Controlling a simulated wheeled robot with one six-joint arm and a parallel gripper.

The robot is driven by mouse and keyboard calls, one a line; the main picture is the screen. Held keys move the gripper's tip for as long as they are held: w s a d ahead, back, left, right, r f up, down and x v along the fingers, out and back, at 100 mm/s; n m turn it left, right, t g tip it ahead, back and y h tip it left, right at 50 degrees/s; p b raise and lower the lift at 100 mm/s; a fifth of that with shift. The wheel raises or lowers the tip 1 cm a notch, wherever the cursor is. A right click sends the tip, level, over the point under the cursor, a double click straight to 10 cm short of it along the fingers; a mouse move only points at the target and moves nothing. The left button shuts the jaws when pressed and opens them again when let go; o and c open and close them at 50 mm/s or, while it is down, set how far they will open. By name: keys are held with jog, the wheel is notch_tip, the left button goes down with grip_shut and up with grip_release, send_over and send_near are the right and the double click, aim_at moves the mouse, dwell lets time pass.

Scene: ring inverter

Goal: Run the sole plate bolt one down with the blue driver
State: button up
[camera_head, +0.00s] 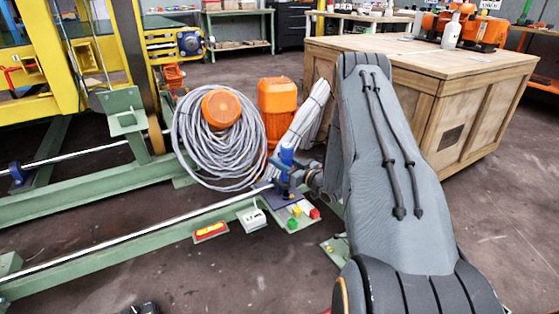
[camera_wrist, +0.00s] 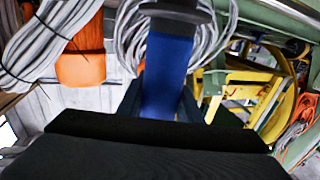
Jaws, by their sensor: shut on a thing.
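My gripper (camera_head: 290,170) is shut on the blue driver (camera_head: 286,154), which stands roughly upright in its jaws. In the wrist view the driver's blue body (camera_wrist: 166,75) fills the space between the dark fingers, and a dark part crosses its far end. Below the driver in the head view is a pale sole plate (camera_head: 301,224) on the green rail, with small yellow, red and green pieces on it. A dark blue patch lies right under the driver. The driver's tip and bolt one are too small to tell, so I cannot tell whether they touch.
A coil of grey cable (camera_head: 188,140) and an orange motor-like housing (camera_head: 277,105) stand close behind the driver. A wooden crate (camera_head: 470,80) is at the right. A white box (camera_head: 252,218) and a red-yellow item (camera_head: 210,231) sit left of the plate. Open floor lies in front.

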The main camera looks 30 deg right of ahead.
jog(key=shift+f, duration=0.5)
dwell(1.7)
jog(key=shift+r, duration=0.15)
jog(key=shift+r+p, duration=1.85)
jog(key=shift+r, duration=0.65)
